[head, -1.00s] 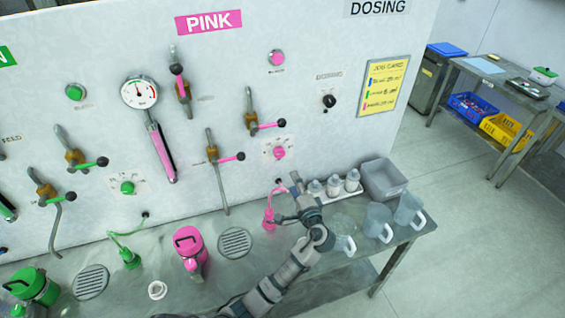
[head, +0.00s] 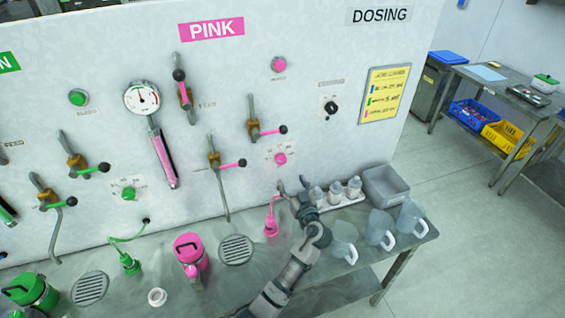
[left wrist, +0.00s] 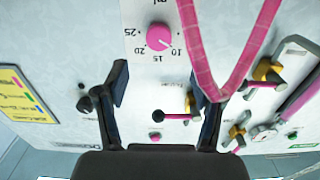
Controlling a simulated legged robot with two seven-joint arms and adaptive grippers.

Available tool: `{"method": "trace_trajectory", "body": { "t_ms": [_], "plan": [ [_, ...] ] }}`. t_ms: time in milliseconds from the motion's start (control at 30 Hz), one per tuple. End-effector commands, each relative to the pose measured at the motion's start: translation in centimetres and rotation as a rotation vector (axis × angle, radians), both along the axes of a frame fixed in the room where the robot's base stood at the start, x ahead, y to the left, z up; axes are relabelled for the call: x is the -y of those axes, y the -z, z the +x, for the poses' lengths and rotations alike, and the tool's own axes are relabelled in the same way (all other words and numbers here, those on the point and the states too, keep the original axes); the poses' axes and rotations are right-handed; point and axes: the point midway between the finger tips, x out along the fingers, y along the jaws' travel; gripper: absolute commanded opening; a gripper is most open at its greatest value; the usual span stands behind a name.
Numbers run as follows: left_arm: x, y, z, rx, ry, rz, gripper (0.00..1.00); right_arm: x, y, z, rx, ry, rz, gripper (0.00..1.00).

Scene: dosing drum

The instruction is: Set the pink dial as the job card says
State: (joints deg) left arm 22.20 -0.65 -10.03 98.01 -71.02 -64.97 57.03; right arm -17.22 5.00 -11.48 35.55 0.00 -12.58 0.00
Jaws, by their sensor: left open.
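The pink dial (head: 280,159) is a round knob on a small white scale plate, low on the wall panel under the PINK sign. In the left wrist view the pink dial (left wrist: 159,37) shows with the numbers 10, 15 and 20; its pale mark appears to face the 10 side. My left gripper (head: 292,184) is open and empty, below the dial and apart from it; its fingers (left wrist: 162,88) also show in the left wrist view. The job card (head: 385,93) is yellow with blue, green and pink lines, too small to read. My right gripper is not in view.
A pink hose (left wrist: 215,92) loops close beside my left fingers. White bottles (head: 335,190), a grey bin (head: 387,185) and clear jugs (head: 380,228) stand right of my gripper. A pink-handled valve (head: 265,131) sits just above the dial. A pink canister (head: 190,250) stands left.

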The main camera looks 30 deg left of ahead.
Motion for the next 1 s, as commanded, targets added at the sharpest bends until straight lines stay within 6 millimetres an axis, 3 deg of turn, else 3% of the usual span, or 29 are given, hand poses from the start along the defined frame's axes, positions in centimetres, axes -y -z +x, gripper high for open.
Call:
{"method": "trace_trajectory", "body": {
  "t_ms": [200, 400, 600, 867, 1000],
  "plan": [
    [-3.9, -0.4, 3.4, -0.002, -0.001, 0.006, 0.68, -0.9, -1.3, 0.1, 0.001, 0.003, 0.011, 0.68],
    [-6.5, -0.2, 5.6, -0.002, -0.001, 0.004, 0.68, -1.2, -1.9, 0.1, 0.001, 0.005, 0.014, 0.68],
    [-7.7, -0.1, 6.6, -0.001, 0.001, 0.002, 0.68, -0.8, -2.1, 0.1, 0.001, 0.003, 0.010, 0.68],
    [-7.8, 0.0, 6.7, -0.001, 0.001, 0.001, 0.68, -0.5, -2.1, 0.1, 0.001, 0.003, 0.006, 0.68],
    [-7.7, 0.0, 6.7, -0.001, 0.001, 0.001, 0.38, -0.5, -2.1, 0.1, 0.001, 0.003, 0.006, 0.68]
  ]
}}
